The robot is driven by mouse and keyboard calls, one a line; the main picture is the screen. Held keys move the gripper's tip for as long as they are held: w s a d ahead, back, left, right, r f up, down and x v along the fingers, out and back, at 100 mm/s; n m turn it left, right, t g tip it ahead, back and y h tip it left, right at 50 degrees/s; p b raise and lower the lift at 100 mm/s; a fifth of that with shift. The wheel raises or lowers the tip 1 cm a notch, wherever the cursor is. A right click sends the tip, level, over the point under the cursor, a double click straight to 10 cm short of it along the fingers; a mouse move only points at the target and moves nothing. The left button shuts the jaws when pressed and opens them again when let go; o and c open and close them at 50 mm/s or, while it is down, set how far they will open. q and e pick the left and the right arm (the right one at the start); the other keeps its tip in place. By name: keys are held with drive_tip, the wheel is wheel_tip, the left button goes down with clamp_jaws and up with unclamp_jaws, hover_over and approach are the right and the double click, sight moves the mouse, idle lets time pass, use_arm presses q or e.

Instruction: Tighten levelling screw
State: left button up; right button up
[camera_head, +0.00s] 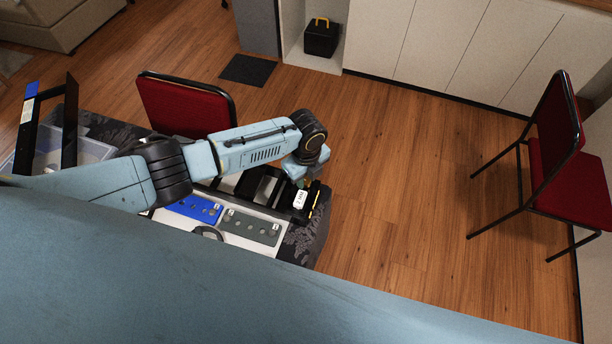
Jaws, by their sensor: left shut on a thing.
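My left arm reaches in from the left over a table with cockpit panels. My left gripper (304,183) points down at the table's right end, beside a black device with a white label (300,199). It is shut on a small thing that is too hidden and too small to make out. I cannot tell a levelling screw apart in this view. A blue panel (193,208) and a grey panel (250,227), both with round knobs or holes, lie left of and nearer than the gripper. My right gripper is not in view.
A red chair (188,107) stands against the table's far side. A clear bin (90,150) and a black frame (70,120) are at the left. Another red chair (556,160) stands far right. The wooden floor (400,180) between is free.

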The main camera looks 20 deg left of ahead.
use_arm(q)
drive_tip(key=o, duration=1)
drive_tip(key=shift+s, duration=0.1)
